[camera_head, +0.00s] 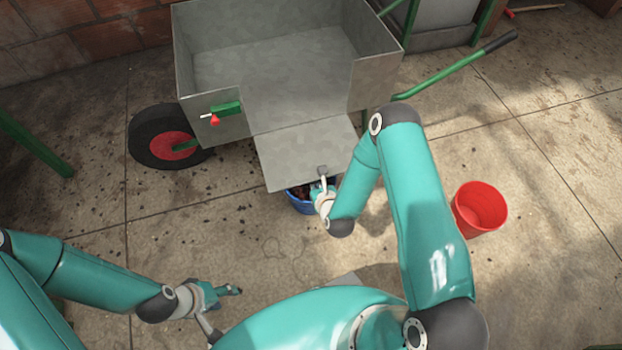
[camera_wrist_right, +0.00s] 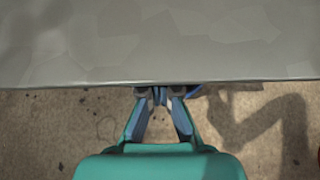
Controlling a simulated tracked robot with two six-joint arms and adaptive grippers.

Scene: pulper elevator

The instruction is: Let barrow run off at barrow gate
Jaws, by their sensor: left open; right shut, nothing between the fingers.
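The grey metal barrow (camera_head: 270,70) stands at the top middle with its tray empty. Its gate (camera_head: 305,150) is folded down and slopes outward from the front side. A green latch with a red knob (camera_head: 226,110) sits on the wall left of the gate opening. My right gripper (camera_head: 322,184) is shut and empty at the gate's lower edge; the right wrist view shows its fingertips (camera_wrist_right: 160,94) at or just under the edge of the grey plate (camera_wrist_right: 160,45). Contact cannot be told. My left gripper (camera_head: 228,298) is open and empty, low over the floor at the lower left.
A blue bucket (camera_head: 299,203) with dark contents stands under the gate's lower edge, partly hidden. A red bucket (camera_head: 480,208) stands at the right. The barrow's wheel (camera_head: 165,137) is at the left, and a green handle (camera_head: 455,70) reaches right. Dark bits lie on the concrete floor.

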